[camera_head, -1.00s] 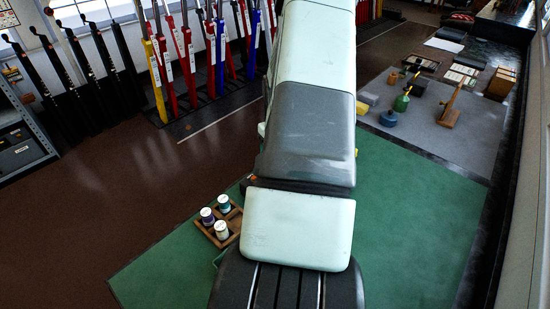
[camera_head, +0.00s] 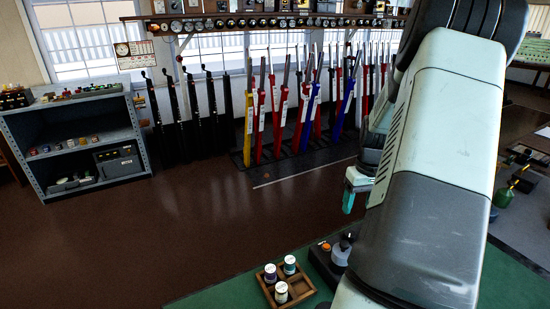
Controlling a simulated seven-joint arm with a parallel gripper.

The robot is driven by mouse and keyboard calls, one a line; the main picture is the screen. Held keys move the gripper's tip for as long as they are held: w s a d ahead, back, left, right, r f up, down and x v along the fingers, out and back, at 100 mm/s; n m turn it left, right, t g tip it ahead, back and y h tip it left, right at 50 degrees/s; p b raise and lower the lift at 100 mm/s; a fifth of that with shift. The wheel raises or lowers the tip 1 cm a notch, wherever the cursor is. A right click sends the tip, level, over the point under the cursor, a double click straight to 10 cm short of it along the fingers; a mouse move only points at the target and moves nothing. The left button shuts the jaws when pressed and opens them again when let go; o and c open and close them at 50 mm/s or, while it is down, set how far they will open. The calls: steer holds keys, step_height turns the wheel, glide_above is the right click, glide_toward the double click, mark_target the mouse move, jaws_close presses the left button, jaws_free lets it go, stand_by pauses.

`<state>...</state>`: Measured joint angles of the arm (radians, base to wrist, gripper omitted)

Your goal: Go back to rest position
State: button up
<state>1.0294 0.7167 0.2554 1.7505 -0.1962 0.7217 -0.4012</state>
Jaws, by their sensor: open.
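My arm rises large on the right of the head view. My gripper (camera_head: 358,200) shows at its left edge, partly hidden by the arm. Its teal-tipped fingers point down, open, with nothing seen between them. It hangs in front of the lever frame (camera_head: 300,172), apart from the levers as far as this view shows. The frame's levers are yellow (camera_head: 249,128), red (camera_head: 277,125), blue (camera_head: 312,118) and others in a row, several leaning. Black levers (camera_head: 197,118) stand to the left.
A wooden tray (camera_head: 304,299) with several small jars sits on the green mat (camera_head: 232,294), beside a dark box (camera_head: 325,262) with a knob. A grey shelf (camera_head: 75,140) stands at the left. The brown floor (camera_head: 200,225) between is clear.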

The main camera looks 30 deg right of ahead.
steer(key=w+a+r+n+t+h, duration=0.1)
steer(key=w+a+r+n+h, duration=0.15)
steer(key=a+r, duration=1.75)
steer(key=s+a+r+t+y, duration=0.1)
steer(key=s+a+r+t, duration=0.1)
steer(key=s+a, duration=0.6)
steer(key=s+a+r+n+t+y, duration=0.1)
steer(key=s+a+r+t, duration=0.1)
steer(key=s+a+r, duration=0.2)
steer(key=s+a, duration=0.3)
steer(key=a, duration=0.2)
steer(key=shift+s+r, duration=0.4)
